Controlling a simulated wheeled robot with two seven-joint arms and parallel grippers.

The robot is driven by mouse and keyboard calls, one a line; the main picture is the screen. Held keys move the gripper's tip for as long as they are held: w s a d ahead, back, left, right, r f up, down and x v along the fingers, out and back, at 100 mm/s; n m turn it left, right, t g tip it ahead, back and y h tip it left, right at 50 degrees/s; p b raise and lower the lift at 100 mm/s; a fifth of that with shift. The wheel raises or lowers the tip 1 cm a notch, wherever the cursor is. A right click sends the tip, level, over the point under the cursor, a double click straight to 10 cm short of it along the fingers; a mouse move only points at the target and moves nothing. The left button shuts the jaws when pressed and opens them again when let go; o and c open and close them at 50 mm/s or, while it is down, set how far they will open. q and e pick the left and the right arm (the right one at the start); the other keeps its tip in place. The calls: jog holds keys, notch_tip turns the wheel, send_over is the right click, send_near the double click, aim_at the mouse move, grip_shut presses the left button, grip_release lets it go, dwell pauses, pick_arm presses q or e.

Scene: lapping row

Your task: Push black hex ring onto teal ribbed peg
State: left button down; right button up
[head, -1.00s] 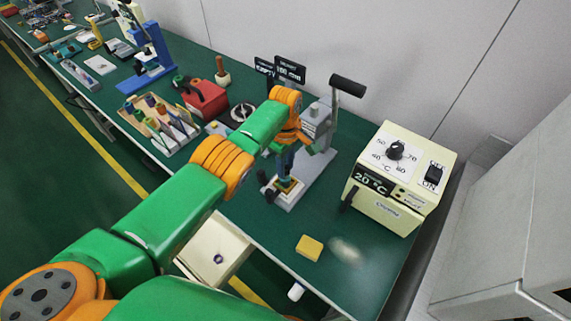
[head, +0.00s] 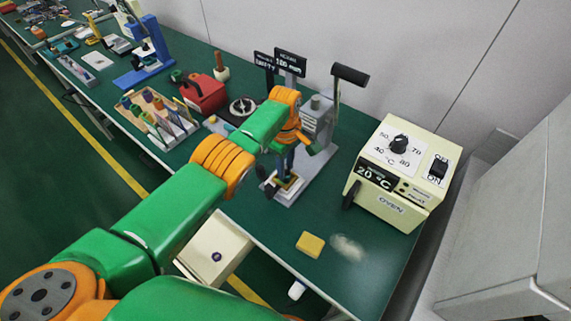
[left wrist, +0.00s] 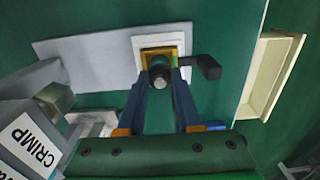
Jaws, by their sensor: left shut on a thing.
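My left gripper (head: 286,167) points down over the grey base of a press-like fixture. In the left wrist view its blue fingers (left wrist: 160,88) are shut on a dark round piece (left wrist: 160,76) with a lighter grey end. This piece stands over a gold square seat (left wrist: 148,52) on a white block (left wrist: 138,40). A bit of green shows beside it. I cannot tell whether the held piece is the black hex ring or part of the peg. No hex outline or teal ribs can be made out. My right gripper is not in view.
A black handle (left wrist: 207,67) sticks out beside the seat. The fixture's upright (head: 317,120) and lever (head: 350,75) rise behind my gripper. An oven (head: 400,172) stands to the right. A yellow block (head: 310,244) lies in front. A wooden rack (head: 155,118) stands left; an open drawer (head: 215,250) hangs below.

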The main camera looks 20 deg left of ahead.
pick_arm(q)
jog(key=shift+f, duration=0.2)
jog(key=c, duration=0.5)
grip_release()
jog(key=shift+r, duration=0.1)
notch_tip(320, 180, up, 7)
jog(key=p, duration=0.3)
jog(key=shift+r+p, duration=0.1)
jog(key=shift+p, duration=0.2)
